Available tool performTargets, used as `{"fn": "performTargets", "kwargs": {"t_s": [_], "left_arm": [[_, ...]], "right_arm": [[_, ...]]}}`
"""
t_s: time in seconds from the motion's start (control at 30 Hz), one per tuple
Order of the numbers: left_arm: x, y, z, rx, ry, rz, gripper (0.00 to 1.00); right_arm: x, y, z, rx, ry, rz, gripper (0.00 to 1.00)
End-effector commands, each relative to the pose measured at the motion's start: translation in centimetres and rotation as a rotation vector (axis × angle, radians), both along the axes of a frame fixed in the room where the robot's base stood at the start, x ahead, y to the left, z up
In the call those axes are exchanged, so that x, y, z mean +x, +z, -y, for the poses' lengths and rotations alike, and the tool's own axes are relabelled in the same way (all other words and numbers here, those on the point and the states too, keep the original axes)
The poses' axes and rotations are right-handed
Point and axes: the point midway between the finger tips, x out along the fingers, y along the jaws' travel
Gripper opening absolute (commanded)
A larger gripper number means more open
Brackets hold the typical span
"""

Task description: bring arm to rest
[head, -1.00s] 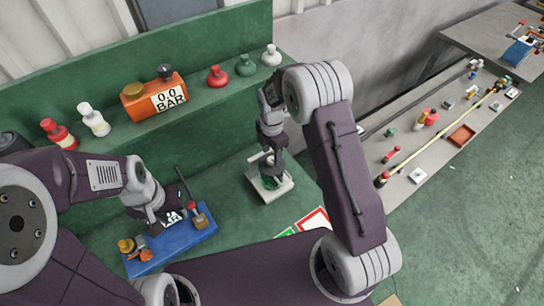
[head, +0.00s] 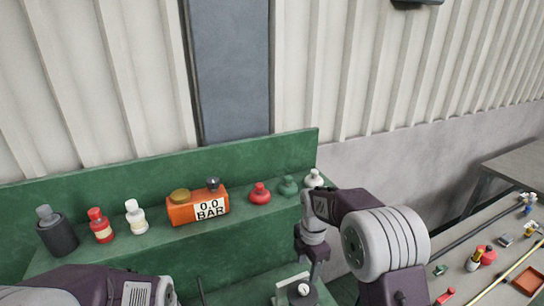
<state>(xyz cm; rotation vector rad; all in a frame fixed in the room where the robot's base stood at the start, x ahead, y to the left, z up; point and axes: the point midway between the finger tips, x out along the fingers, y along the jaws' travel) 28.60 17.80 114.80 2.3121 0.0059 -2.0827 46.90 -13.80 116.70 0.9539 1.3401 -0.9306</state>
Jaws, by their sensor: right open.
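My right arm comes in from the lower right and bends over the green bench. Its gripper (head: 309,279) points down at the bottom edge of the view, open, beside a pale square tray (head: 287,288). A small white-topped round part (head: 303,290) shows close to the fingers. I cannot tell whether the fingers touch it. My left arm shows only as dark links at the lower left. Its gripper is below the picture.
The green shelf (head: 125,248) holds a dark bottle (head: 58,236), red and white bottles, an orange gauge box (head: 197,207) reading 0.0 BAR, and several small flasks. A grey table (head: 465,282) with tools stands at the right. A ribbed wall is behind.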

Motion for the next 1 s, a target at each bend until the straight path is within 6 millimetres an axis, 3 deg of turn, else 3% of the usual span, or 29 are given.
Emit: {"fn": "performTargets", "kwargs": {"t_s": [0.03,0.07,0.17,0.37,0.53,0.6,0.73,1.0], "left_arm": [[0.0,-2.4,0.0,0.0,0.0,-0.001,0.36],[0.0,-3.5,0.0,0.0,0.0,-0.001,0.36],[0.0,-6.6,0.0,0.0,0.0,-0.001,0.36],[0.0,-9.9,0.0,0.0,0.0,-0.001,0.36],[0.0,-10.0,0.0,0.0,0.0,-0.001,0.36],[0.0,-9.9,0.0,0.0,0.0,0.0,0.36],[0.0,-9.8,0.0,0.0,0.0,0.0,0.36],[0.0,-9.9,0.0,0.0,0.0,-0.001,0.36]], "right_arm": [[0.3,-0.7,0.4,0.004,-0.011,0.036,0.52],[-0.4,-1.1,0.8,0.005,-0.019,0.04,0.52],[-4.4,-3.0,2.2,0.01,-0.1,0.037,0.52],[-12.5,-7.9,3.7,0.045,-0.727,0.04,0.52],[-18.2,-10.9,4.0,0.071,-1.379,0.023,0.52],[-19.2,-11.7,4.0,0.078,-1.6,0.017,0.52],[-18.5,-11.8,4.0,0.123,-1.86,0.038,0.52],[-18.3,-11.8,4.0,0.132,-1.949,0.037,0.52]]}}
